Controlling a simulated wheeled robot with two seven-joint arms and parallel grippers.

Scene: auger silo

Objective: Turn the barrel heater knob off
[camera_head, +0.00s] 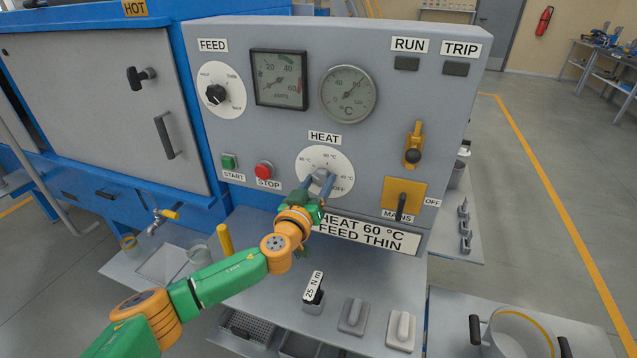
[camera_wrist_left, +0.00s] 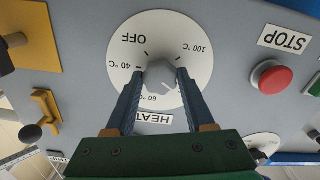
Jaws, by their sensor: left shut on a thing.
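The heater dial (camera_head: 325,163) is a round white plate under the HEAT label (camera_head: 324,137) on the grey panel. Its marks include temperatures and OFF, which is at the lower right in the head view. The grey heater knob (camera_wrist_left: 162,76) sits at the centre of the dial (camera_wrist_left: 135,30) in the left wrist view. My left gripper (camera_head: 319,184) reaches up from the lower left; its two blue fingers (camera_wrist_left: 158,84) are closed on opposite sides of the knob. I cannot clearly tell which mark the knob points to. My right gripper is not in view.
A red STOP button (camera_head: 264,170) and green START button (camera_head: 228,161) are left of the dial. The yellow MAINS switch (camera_head: 404,197) is to the right. A sign reading HEAT 60 °C FEED THIN (camera_head: 366,235) is below. A shelf (camera_head: 270,285) with loose parts lies under the panel.

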